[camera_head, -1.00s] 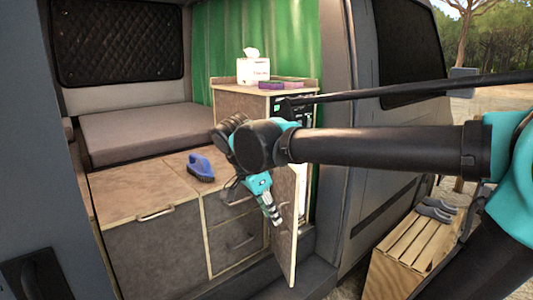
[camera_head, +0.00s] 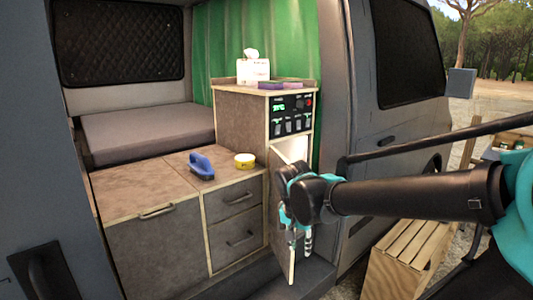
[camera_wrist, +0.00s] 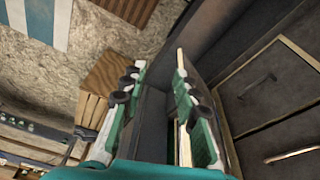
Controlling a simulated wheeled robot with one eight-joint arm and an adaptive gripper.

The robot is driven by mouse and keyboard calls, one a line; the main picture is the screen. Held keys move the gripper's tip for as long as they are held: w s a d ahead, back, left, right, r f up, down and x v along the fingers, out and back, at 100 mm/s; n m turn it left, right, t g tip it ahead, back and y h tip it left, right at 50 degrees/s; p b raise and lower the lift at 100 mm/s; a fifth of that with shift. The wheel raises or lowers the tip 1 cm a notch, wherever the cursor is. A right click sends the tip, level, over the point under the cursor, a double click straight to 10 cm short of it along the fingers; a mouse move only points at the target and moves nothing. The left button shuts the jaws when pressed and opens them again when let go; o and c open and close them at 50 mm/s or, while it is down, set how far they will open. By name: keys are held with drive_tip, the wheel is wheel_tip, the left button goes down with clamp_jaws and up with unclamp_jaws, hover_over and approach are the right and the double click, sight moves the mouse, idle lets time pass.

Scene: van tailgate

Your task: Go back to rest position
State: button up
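My gripper (camera_head: 300,240) hangs pointing down in front of the open cabinet door (camera_head: 284,232), beside the van's doorway. The cabinet door edge lies close to the fingers there. My arm reaches in from the right of the head view.
A tissue box (camera_head: 256,70) and sponges (camera_head: 284,86) stand on the taller cabinet (camera_head: 240,125). A slatted wooden crate (camera_head: 405,255) stands outside, right of my gripper.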

drive_tip(key=s+d+f+n+t+y, duration=0.1)
drive_tip(key=s+d+f+n, duration=0.3)
drive_tip(key=d+f, duration=0.5)
drive_tip(key=shift+s+f+n+t+y, duration=0.25)
drive_tip(key=shift+f+n+t, duration=0.25)
drive_tip(key=shift+f+n, duration=0.45)
drive_tip(key=shift+d+r, duration=0.1)
drive_tip(key=shift+r, duration=0.1)
drive_tip(key=shift+s+r, duration=0.1)
